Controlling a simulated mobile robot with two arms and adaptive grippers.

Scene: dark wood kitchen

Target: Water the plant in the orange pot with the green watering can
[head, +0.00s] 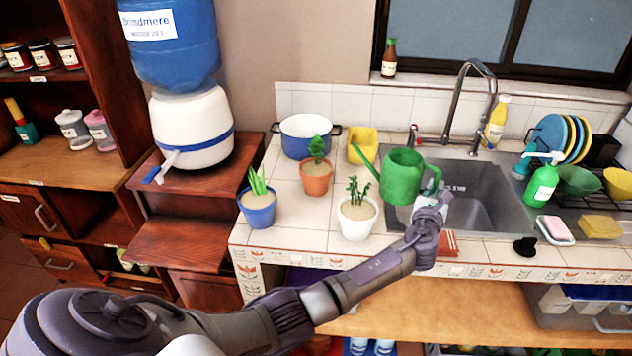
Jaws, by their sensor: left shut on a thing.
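The green watering can (402,177) is held upright above the front left part of the sink, its spout pointing left and up toward the plants. My left gripper (432,205) is shut on the can at its handle side, on the right; the fingers are partly hidden. The orange pot (316,180) with a leafy green plant (317,149) stands on the tiled counter, left of the spout tip and apart from it. My right gripper is not in view.
A white pot (357,222) with a plant stands in front of the orange pot, and a blue pot (257,209) to its left. A blue-white cooking pot (305,137) and yellow container (362,145) stand behind. The tap (470,100) rises behind the can.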

